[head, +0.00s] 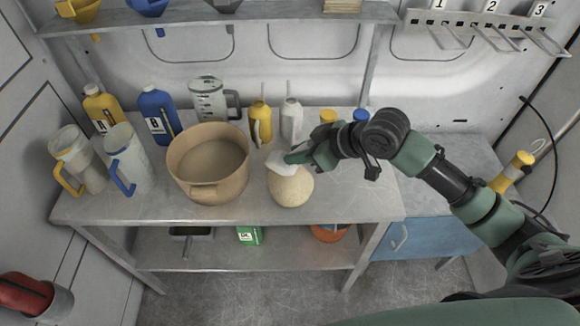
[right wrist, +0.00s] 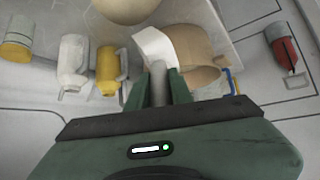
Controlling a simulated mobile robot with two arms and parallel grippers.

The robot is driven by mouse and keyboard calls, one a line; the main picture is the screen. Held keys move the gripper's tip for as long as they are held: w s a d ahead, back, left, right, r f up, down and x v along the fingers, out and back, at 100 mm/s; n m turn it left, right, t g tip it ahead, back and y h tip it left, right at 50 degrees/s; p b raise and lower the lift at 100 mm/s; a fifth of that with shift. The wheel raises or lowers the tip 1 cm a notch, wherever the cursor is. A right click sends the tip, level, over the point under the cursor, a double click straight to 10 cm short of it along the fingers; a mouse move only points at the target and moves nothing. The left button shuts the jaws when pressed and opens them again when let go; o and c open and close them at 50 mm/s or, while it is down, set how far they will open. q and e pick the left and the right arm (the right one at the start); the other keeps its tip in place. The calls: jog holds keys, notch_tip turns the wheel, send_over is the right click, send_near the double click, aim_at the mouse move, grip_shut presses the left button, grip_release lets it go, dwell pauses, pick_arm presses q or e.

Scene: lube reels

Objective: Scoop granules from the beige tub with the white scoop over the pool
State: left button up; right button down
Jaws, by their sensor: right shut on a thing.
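The beige tub (head: 208,190) stands open on the metal bench, with a flat tan fill inside. The white scoop (head: 281,161) is right of the tub, at the upper left edge of a round, speckled beige patch (head: 291,190), which looks like the pool covered with granules. My right gripper (head: 297,157) is shut on the scoop's handle. In the right wrist view the grey handle is between the fingers (right wrist: 158,86), and the white scoop (right wrist: 156,44) is tilted in front of the tub (right wrist: 196,46). I cannot tell what the scoop holds. My left gripper is out of view.
Yellow (head: 261,124) and white (head: 291,120) oil cans stand behind the patch. Jugs (head: 128,160) and blue (head: 158,112) and yellow (head: 103,108) bottles crowd the left. A shelf (head: 215,17) overhangs the back. The bench front right is clear.

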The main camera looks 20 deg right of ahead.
aim_at(282, 168)
jog(key=shift+s+a+r, duration=0.15)
jog(key=shift+s+a, duration=0.05)
jog(key=shift+s+a+f+n+t+h, duration=0.25)
jog(key=shift+a+f+n+t+h, duration=0.15)
jog(key=shift+t+h, duration=0.1)
jog(key=shift+s+a+f+n+t+h+b, duration=0.35)
jog(key=shift+s+f+n+t+h, duration=0.05)
jog(key=shift+f, duration=0.05)
jog(key=shift+s+a+f+n+t+h+b, duration=0.35)
jog(key=shift+a+f+n+t+h+b, duration=0.05)
jog(key=shift+a+b, duration=0.1)
jog(key=s+a+f+n+t+h+b, duration=0.1)
jog(key=n+t+b, duration=0.1)
jog(key=b, duration=0.1)
jog(key=s+a+f+n+t+h+b, duration=0.1)
jog(key=t+h+b, duration=0.1)
jog(key=b, duration=0.1)
jog(key=shift+s+a+f+n+t+b, duration=0.15)
jog(key=shift+s+a+n+t+b, duration=0.15)
jog(key=shift+s+a+n+b, duration=0.1)
